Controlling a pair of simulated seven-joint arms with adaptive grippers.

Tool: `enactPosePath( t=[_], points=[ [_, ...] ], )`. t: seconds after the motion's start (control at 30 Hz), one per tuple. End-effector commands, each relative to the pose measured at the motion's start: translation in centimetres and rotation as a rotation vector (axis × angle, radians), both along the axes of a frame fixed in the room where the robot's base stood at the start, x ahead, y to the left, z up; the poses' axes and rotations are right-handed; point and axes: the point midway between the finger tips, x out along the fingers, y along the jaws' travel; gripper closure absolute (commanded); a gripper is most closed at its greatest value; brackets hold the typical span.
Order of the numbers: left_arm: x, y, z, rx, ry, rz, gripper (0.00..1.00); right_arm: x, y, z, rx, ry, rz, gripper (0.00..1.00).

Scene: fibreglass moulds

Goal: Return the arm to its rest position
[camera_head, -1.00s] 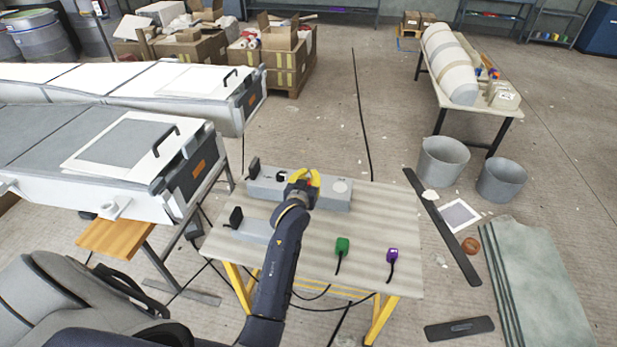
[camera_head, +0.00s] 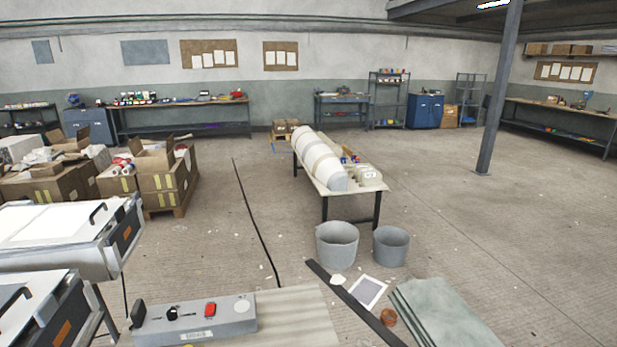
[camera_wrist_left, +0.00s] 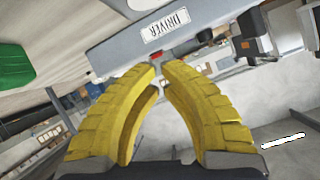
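No arm shows in the head view. My right gripper is in neither view.
A green object (camera_wrist_left: 14,62) is at the left of the wrist view. In the head view, white-topped machines (camera_head: 50,235) stand at the left. Two grey buckets (camera_head: 337,246), flat sheets (camera_head: 440,315) and a dark bar lie beyond the table. The floor at right is open.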

Motion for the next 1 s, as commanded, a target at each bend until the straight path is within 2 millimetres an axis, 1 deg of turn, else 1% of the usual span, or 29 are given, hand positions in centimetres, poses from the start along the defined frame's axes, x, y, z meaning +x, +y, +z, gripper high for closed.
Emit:
enactPosePath(
  t=[0.03,0.07,0.1,0.2,0.3,0.4,0.6,0.9,1.0],
  points=[
    [-2.9,-0.1,-1.0,0.055,0.065,-0.021,1.00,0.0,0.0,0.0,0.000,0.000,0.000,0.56],
    [-4.5,-0.2,-1.4,0.086,0.102,-0.034,1.00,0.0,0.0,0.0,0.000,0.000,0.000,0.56],
    [-6.6,-0.3,-1.9,0.126,0.151,-0.050,1.00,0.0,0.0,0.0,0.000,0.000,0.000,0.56],
    [-11.3,-0.5,-2.8,0.214,0.261,-0.089,1.00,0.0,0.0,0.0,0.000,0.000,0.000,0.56],
    [-14.9,-0.6,-3.1,0.278,0.341,-0.120,1.00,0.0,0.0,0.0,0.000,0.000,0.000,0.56],
    [-17.7,-0.6,-3.2,0.325,0.403,-0.144,1.00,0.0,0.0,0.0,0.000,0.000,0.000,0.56],
    [-22.0,-0.7,-3.1,0.396,0.497,-0.185,1.00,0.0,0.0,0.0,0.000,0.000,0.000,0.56],
    [-26.8,-0.6,-2.5,0.470,0.599,-0.231,1.00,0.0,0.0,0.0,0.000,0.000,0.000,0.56],
    [-26.3,-1.0,-4.1,0.457,0.607,-0.240,1.00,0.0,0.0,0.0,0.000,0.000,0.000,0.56]
  ],
)
